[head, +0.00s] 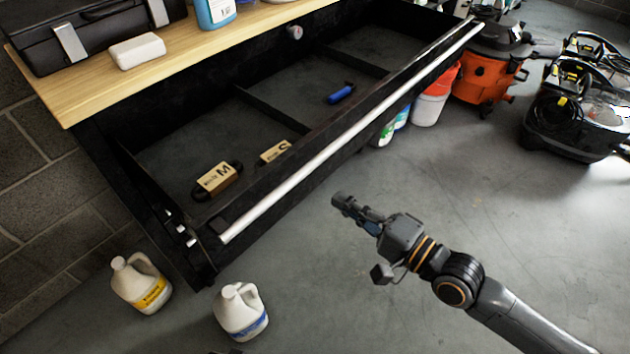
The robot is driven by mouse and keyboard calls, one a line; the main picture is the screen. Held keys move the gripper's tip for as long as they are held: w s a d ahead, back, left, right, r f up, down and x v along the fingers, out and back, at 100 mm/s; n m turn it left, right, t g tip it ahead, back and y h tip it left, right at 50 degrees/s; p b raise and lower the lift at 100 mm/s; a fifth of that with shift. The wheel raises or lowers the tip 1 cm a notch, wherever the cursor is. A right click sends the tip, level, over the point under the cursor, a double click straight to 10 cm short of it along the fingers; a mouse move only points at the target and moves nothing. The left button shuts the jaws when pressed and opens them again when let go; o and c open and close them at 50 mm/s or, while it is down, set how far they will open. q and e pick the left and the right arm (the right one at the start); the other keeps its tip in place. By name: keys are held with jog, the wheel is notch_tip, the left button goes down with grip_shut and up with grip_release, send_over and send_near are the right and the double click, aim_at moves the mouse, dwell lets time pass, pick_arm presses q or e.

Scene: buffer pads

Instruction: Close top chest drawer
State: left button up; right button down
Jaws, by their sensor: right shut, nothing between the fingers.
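The top chest drawer (345,142) is black with a long silver handle strip along its front edge. It stands pulled out from under the wooden top (190,60). Inside lie a pad marked M (217,178), a pad marked S (274,152) and a small blue item (340,94). My right gripper (340,203) is shut and empty, in front of the drawer and apart from its front edge. My left gripper does not show.
Two white jugs, one with a yellow label (141,284) and one with a blue label (241,311), stand on the floor at lower left. An orange shop vacuum (484,75), a bucket (432,105) and black machines (575,125) stand at right.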

aim_at(314, 183)
jog(key=shift+x, duration=3.85)
jog(key=shift+a, duration=0.1)
